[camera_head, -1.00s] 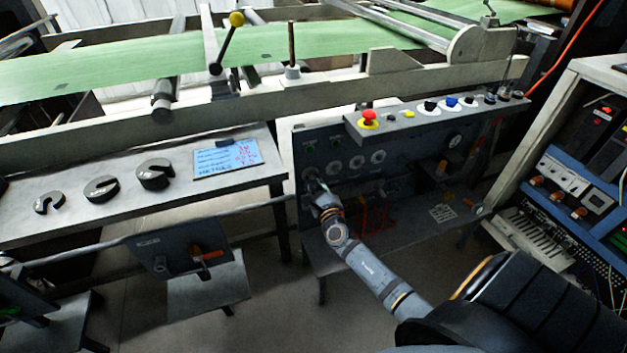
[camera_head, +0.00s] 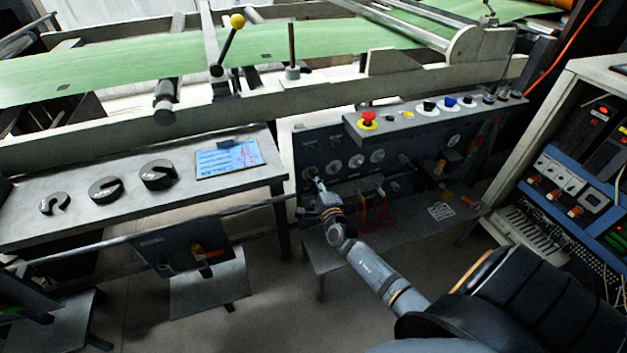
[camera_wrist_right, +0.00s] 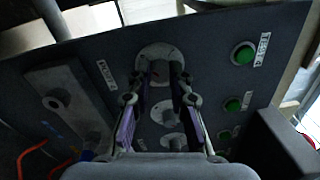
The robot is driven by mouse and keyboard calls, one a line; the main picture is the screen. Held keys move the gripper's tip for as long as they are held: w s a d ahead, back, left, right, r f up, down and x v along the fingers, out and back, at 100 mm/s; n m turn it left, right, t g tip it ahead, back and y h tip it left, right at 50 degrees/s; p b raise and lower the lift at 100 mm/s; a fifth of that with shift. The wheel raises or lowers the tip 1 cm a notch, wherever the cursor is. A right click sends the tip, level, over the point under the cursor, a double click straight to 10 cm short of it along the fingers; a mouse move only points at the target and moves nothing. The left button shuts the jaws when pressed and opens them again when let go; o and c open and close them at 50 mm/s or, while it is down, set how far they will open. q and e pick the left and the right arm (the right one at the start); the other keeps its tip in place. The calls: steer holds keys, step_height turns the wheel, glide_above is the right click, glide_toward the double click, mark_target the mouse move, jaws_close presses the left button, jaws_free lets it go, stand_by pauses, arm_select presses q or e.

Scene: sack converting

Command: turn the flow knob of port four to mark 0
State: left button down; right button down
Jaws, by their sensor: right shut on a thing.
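The control panel (camera_head: 345,143) stands in the middle of the head view, with a row of round pale dials on its face. My right gripper (camera_head: 319,184) reaches the panel's lower left, at one of the knobs. In the right wrist view my right gripper (camera_wrist_right: 165,84) has its two fingers on either side of a grey knob (camera_wrist_right: 163,70) on a round pale dial plate (camera_wrist_right: 155,55), and is shut on it. My left gripper is not in view.
More dials (camera_wrist_right: 169,114) and green buttons (camera_wrist_right: 243,54) sit close to the fingers. A dark box (camera_wrist_right: 272,145) juts out beside them. A red emergency button (camera_head: 368,118) tops the panel. A table with slotted weights (camera_head: 105,188) stands left; a rack (camera_head: 580,170) stands right.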

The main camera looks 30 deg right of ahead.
steer(key=shift+f, duration=0.1)
stand_by(0.3)
steer(key=c, duration=1.2)
jaws_free()
steer(key=v, duration=1.2)
